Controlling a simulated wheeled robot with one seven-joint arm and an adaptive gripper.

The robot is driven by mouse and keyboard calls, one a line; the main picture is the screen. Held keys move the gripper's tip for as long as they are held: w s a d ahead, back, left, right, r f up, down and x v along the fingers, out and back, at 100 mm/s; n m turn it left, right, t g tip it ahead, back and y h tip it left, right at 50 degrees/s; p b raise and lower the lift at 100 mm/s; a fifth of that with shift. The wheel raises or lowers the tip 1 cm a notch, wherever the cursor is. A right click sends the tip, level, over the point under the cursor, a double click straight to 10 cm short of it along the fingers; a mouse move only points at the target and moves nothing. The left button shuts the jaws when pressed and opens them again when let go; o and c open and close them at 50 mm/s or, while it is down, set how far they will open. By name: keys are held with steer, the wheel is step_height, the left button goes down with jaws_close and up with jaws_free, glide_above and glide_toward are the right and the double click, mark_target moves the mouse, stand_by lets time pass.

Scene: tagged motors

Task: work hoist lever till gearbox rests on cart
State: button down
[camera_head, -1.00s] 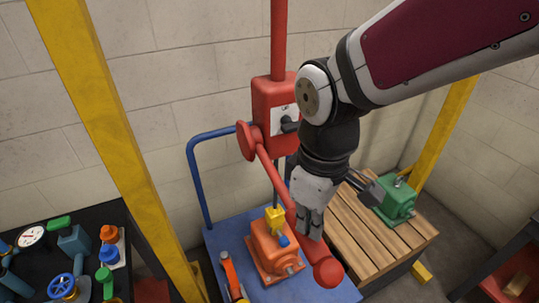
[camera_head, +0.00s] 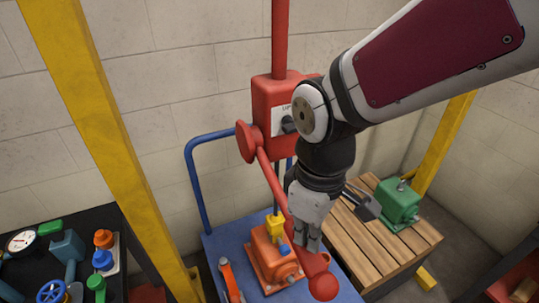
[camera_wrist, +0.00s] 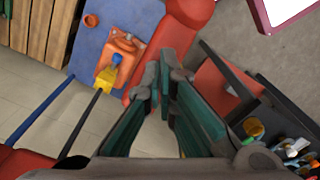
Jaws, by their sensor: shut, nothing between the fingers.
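The orange gearbox (camera_head: 268,262) hangs under or stands below a yellow hook block (camera_head: 275,226), over the blue cart (camera_head: 218,243). I cannot tell whether it touches the deck. The red hoist lever (camera_head: 270,180) slopes down right from its round hub on the red hoist box (camera_head: 270,97) to a ball end (camera_head: 323,286). My gripper (camera_head: 311,247) is shut and empty, just right of the lever's lower part; contact is unclear. The wrist view shows the fingers (camera_wrist: 170,65) beside the red lever (camera_wrist: 153,55), with the gearbox (camera_wrist: 122,52) beyond it.
A green gearbox (camera_head: 398,203) sits on a wooden pallet (camera_head: 372,245) at right. Yellow posts (camera_head: 105,140) stand on both sides. A dark bench (camera_head: 30,250) with valves and gauges is at left. An orange clamp-like tool (camera_head: 229,278) lies on the cart.

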step_height(320, 180, up, 17)
steer(key=p, duration=1)
steer(key=shift+f, duration=0.2)
steer(key=shift+f, duration=0.15)
step_height(320, 180, down, 2)
stand_by(0.4)
steer(key=shift+f, duration=0.1)
steer(key=shift+s+d+f+b, duration=0.15)
steer(key=shift+f+b, duration=0.25)
steer(key=shift+f, duration=0.5)
steer(key=shift+s+f+b, duration=0.2)
steer(key=shift+f+b, duration=0.15)
steer(key=shift+f, duration=0.5)
steer(key=shift+s+d+f+b, duration=0.15)
steer(key=shift+f+b, duration=0.25)
steer(key=shift+f, duration=0.5)
